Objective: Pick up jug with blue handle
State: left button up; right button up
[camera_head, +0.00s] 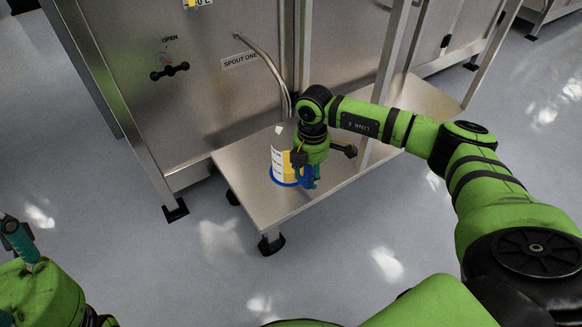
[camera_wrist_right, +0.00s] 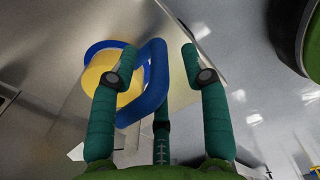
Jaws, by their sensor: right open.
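The jug (camera_head: 279,157) stands upright on the steel shelf, with a white and yellow label and a blue ring round its base. Its blue handle (camera_wrist_right: 157,75) shows large in the right wrist view, between the spread teal fingers of my right gripper (camera_wrist_right: 161,56). The gripper is open and not closed on the handle. In the head view my right gripper (camera_head: 309,178) is at the right side of the jug and hides part of it. Of my left gripper (camera_head: 18,236), only a teal finger shows at the left edge.
The steel shelf (camera_head: 250,197) has bare room right of the jug. A black valve handle (camera_head: 170,71) marked OPEN is on the vessel front. A shelf post stands behind my right arm.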

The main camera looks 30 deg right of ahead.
jog(key=shift+f, duration=0.9)
grip_shut()
jog(key=shift+d+r, duration=0.1)
jog(key=shift+r, duration=0.1)
